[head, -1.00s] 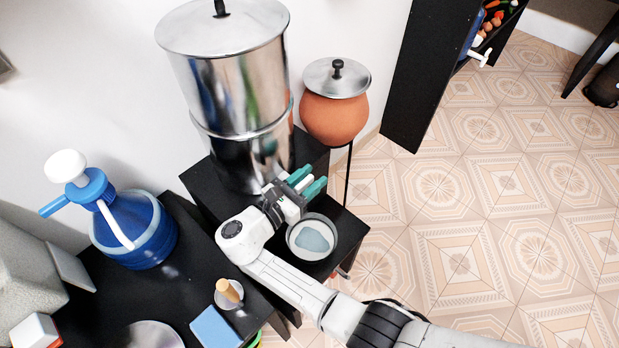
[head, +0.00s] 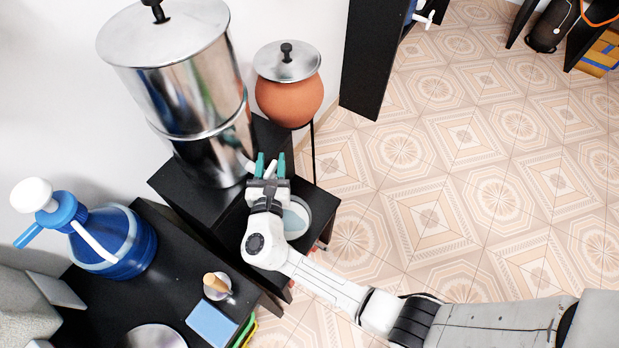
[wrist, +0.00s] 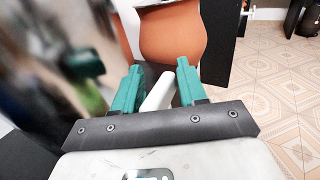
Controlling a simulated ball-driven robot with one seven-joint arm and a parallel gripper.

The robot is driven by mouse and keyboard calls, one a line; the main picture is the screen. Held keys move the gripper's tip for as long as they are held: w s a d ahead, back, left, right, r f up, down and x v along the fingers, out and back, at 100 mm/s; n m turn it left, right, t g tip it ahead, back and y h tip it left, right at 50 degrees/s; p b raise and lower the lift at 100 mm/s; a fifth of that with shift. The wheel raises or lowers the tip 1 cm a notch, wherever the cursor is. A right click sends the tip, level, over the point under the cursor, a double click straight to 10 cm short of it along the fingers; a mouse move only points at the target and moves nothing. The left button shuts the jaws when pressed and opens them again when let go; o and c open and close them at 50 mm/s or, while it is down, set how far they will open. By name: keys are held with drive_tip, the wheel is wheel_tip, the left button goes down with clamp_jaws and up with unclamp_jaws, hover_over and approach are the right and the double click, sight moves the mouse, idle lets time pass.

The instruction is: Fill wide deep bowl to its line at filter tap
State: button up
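The tall shiny steel filter (head: 205,95) stands on a black stand at the left. The wide bowl (head: 308,216), with pale bluish water inside, sits on the lower black shelf in front of it. My gripper and arm hide its left part, and its fill line cannot be made out. My gripper (head: 271,160) is beside the filter's lower front, above and left of the bowl. Its teal fingers are apart. In the wrist view, a white lever-like piece (wrist: 158,92), seemingly the tap's handle, shows between the fingers; I cannot tell whether they touch it.
A terracotta pot (head: 290,98) with a steel lid stands behind, right of the filter. A blue water jug (head: 120,245) with a pump, a cup (head: 219,291) and a blue sponge (head: 212,324) are on the black counter at left. Tiled floor (head: 450,170) is clear at right.

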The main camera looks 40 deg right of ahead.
drive_tip(key=n+t+y, duration=0.2)
drive_tip(key=y, duration=0.1)
drive_tip(key=shift+n+y, duration=0.3)
drive_tip(key=shift+s+a+n+t+y, duration=0.1)
drive_tip(key=shift+a+n+t+y, duration=0.2)
drive_tip(key=shift+y, duration=0.1)
drive_tip(key=b+v, duration=0.1)
drive_tip(key=v, duration=1)
drive_tip(key=d+r+m+g+h, duration=0.1)
drive_tip(key=d+m+g+h, duration=0.1)
drive_tip(key=d+m, duration=0.4)
drive_tip(key=shift+s+d+r+m+g+h, duration=0.25)
drive_tip(key=shift+d+h, duration=0.35)
drive_tip(key=shift+d, duration=0.5)
